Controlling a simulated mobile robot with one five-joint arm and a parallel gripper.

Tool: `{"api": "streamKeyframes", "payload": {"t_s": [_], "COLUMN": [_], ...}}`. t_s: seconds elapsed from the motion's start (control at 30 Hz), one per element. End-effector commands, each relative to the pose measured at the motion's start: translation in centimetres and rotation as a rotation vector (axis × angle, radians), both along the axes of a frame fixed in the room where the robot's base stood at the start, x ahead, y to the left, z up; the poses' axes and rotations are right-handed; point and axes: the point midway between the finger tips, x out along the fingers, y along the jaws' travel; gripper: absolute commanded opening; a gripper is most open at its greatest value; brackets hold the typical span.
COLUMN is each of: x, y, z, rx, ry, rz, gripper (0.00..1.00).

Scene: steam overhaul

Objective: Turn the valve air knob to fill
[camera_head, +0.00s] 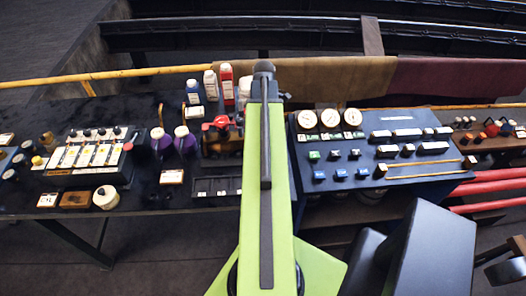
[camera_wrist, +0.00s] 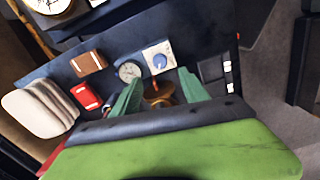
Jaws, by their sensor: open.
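In the wrist view a blue round knob (camera_wrist: 159,61) sits on a white square plate (camera_wrist: 148,51) with small markings; it may be the valve air knob, but its label is too small to read. My gripper (camera_wrist: 159,77) shows two green fingers, spread apart, with their tips just short of the plate. Nothing is held between them. A brown-gold round part (camera_wrist: 160,96) shows between the fingers. A small round gauge (camera_wrist: 129,71) is beside the left fingertip. In the head view my arm covers the middle, and I cannot make out the gripper or this knob there.
In the wrist view a red block (camera_wrist: 87,97), a brown block (camera_wrist: 88,63) and pale stacked pads (camera_wrist: 38,108) lie left. In the head view a blue gauge panel (camera_head: 405,171) stands right of my arm; bottles (camera_head: 194,92) and a labelled rack (camera_head: 90,155) stand left.

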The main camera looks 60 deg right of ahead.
Motion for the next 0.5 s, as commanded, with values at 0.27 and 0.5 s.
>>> {"api": "streamKeyframes", "payload": {"t_s": [0.27, 0.5], "x": [0.0, 0.1], "y": [0.0, 0.0], "z": [-6.8, -11.0], "rx": [0.000, 0.000], "ry": [0.000, 0.000], "rz": [0.000, 0.001], "gripper": [0.52, 0.52]}}
